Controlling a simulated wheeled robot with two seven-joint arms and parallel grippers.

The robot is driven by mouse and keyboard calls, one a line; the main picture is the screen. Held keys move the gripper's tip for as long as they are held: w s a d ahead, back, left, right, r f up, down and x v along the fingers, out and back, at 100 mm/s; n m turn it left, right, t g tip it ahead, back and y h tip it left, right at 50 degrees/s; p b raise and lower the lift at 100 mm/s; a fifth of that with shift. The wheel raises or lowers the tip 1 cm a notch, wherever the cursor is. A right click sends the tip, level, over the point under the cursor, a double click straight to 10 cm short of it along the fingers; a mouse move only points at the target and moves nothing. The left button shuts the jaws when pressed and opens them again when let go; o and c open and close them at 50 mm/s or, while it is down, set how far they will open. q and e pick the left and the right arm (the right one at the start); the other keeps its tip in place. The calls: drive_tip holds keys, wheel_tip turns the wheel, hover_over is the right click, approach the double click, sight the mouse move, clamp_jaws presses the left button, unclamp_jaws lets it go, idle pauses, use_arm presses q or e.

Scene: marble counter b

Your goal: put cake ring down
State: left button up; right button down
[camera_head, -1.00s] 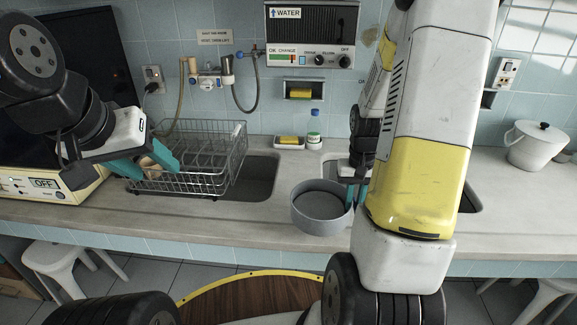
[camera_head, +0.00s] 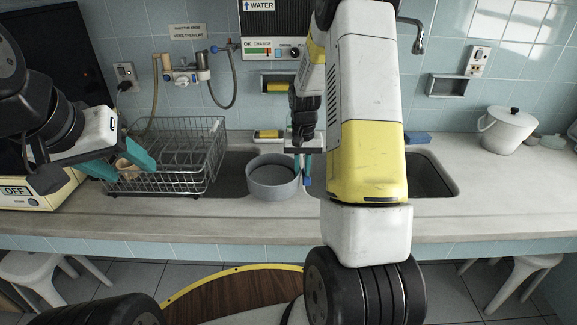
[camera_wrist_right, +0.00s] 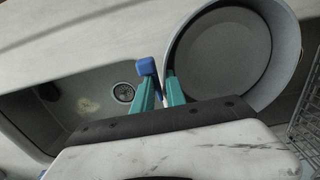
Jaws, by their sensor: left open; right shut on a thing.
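A small blue block shows at one fingertip. I cannot tell whether the ring touches the counter. My left gripper (camera_head: 132,164) is open near the rack's left side, with a tan object (camera_head: 126,168) seen between its fingers.
A wire dish rack (camera_head: 185,182) stands left of the ring. The left basin (camera_head: 234,178) and right basin (camera_head: 428,180) are sunk into the counter (camera_head: 480,215). A yellow sponge (camera_head: 267,134) lies behind; a white lidded pot (camera_head: 506,132) stands at right. The front counter strip is clear.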

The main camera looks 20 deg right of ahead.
drive_tip(key=shift+f, duration=1.7)
drive_tip(key=shift+f, duration=0.15)
drive_tip(key=c, duration=1.4)
unclamp_jaws()
drive_tip(key=shift+o, duration=0.2)
